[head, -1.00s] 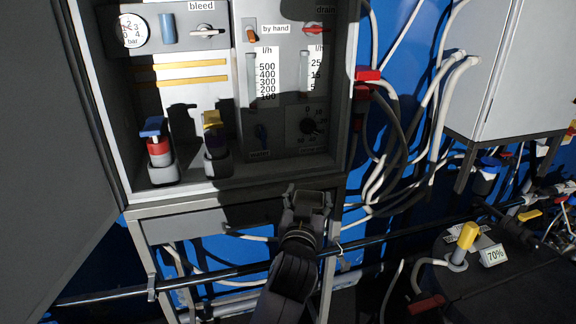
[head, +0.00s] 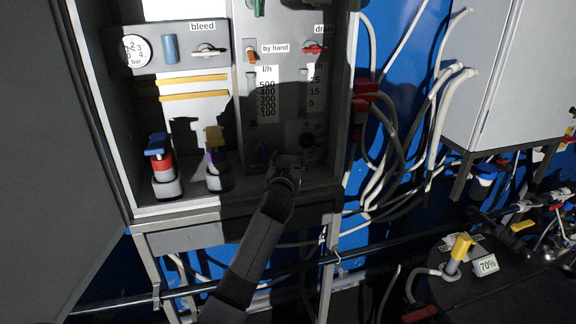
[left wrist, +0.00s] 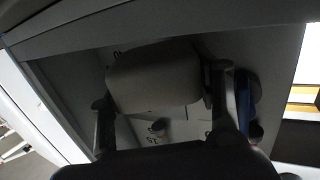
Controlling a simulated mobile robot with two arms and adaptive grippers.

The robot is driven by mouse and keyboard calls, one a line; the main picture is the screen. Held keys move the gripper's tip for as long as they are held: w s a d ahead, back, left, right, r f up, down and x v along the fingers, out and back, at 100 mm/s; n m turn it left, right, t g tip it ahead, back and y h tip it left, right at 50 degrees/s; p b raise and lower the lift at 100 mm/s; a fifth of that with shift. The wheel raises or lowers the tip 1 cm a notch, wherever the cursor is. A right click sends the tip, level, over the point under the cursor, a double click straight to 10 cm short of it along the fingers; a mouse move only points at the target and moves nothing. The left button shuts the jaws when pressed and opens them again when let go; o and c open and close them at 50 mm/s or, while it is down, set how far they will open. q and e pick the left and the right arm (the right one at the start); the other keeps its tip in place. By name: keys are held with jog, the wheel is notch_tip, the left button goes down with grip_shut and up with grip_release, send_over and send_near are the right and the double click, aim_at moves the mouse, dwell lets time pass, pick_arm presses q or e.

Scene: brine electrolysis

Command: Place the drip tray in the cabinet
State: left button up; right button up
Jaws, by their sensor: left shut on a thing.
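The open cabinet (head: 176,210) fills the upper left of the head view, with its door swung out at the left. My left gripper (head: 286,166) is inside the lower right of the cabinet opening, just above its floor. In the left wrist view, the two fingers (left wrist: 165,105) are shut on a pale grey, round-cornered piece, which I take to be the drip tray (left wrist: 153,76). In the head view the tray is dark and mostly hidden by the gripper, so I cannot tell whether it touches the floor. My right gripper is not in view.
Cables hang at the right. A black rail (head: 215,285) runs below.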

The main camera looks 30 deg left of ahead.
pick_arm(q)
jog(key=shift+w+a+r, duration=0.1)
jog(key=shift+w+a, duration=0.15)
jog(key=shift+a, duration=0.1)
jog(key=shift+w+a+f, duration=0.1)
jog(key=shift+f, duration=0.1)
notch_tip(320, 180, down, 2)
jog(key=shift+f+p, duration=0.15)
jog(key=shift+p, duration=0.55)
jog(key=shift+f, duration=0.45)
jog(key=shift+f, duration=0.15)
jog(key=o, duration=1.3)
jog(key=shift+c, duration=0.2)
